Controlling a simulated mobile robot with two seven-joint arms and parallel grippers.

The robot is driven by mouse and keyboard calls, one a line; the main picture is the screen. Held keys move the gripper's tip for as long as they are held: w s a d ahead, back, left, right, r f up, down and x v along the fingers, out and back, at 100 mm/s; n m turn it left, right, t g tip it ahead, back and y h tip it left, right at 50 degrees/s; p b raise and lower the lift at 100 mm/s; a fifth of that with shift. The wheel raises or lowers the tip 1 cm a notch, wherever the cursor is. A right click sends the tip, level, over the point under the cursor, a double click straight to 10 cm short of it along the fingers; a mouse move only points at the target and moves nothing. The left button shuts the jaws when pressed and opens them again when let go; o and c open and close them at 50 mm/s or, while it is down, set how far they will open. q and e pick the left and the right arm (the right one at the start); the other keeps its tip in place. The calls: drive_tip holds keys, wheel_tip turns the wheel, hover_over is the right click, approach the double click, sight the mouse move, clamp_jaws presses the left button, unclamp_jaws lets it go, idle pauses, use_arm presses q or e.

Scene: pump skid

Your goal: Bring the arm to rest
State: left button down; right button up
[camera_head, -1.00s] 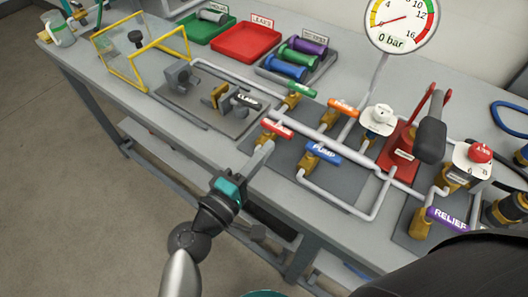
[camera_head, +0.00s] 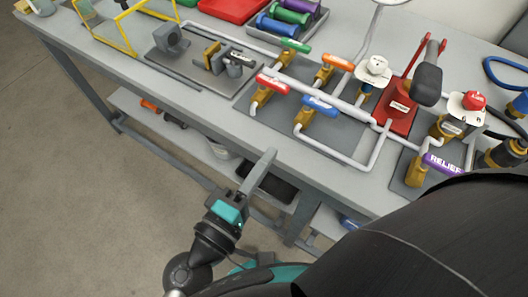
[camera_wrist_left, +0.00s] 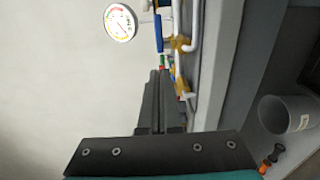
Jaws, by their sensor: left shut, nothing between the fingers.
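My left gripper (camera_head: 262,168) is in the head view, in front of the bench's near edge and clear of it. Its fingers are shut with nothing between them, and they point up toward the bench. In the left wrist view the closed fingers (camera_wrist_left: 157,100) show from behind, with the bench and its pipes beyond. The dark shape at the lower right of the head view hides part of the bench and floor. My right gripper is not in view.
The bench (camera_head: 205,112) carries a red-handled valve (camera_head: 272,85), a blue-handled valve (camera_head: 320,107), an orange-handled valve (camera_head: 338,62) and a red hand pump (camera_head: 400,108). A gauge (camera_wrist_left: 120,23) shows in the wrist view. A grey bin (camera_wrist_left: 287,114) stands on the lower shelf. The floor at left is open.

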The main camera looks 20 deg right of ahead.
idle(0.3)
use_arm(q)
drive_tip(key=s+a+f+m+g+y, duration=0.1)
drive_tip(key=a+f+y, duration=0.2)
drive_tip(key=f, duration=0.7)
drive_tip(key=s+a+f+m+g+y, duration=0.15)
drive_tip(key=a+f, duration=0.25)
drive_tip(key=f, duration=0.5)
drive_tip(key=a+f+m+g+y, duration=0.1)
drive_tip(key=a+f+g+y, duration=0.15)
drive_tip(key=f, duration=0.75)
drive_tip(key=s+a+f+m+g+y, duration=0.5)
drive_tip(key=s+a+f+m+y, duration=0.1)
drive_tip(key=s+a+f, duration=1.2)
drive_tip(key=shift+s+a+y, duration=0.6)
drive_tip(key=shift+w+m, duration=0.15)
drive_tip(key=shift+m, duration=0.1)
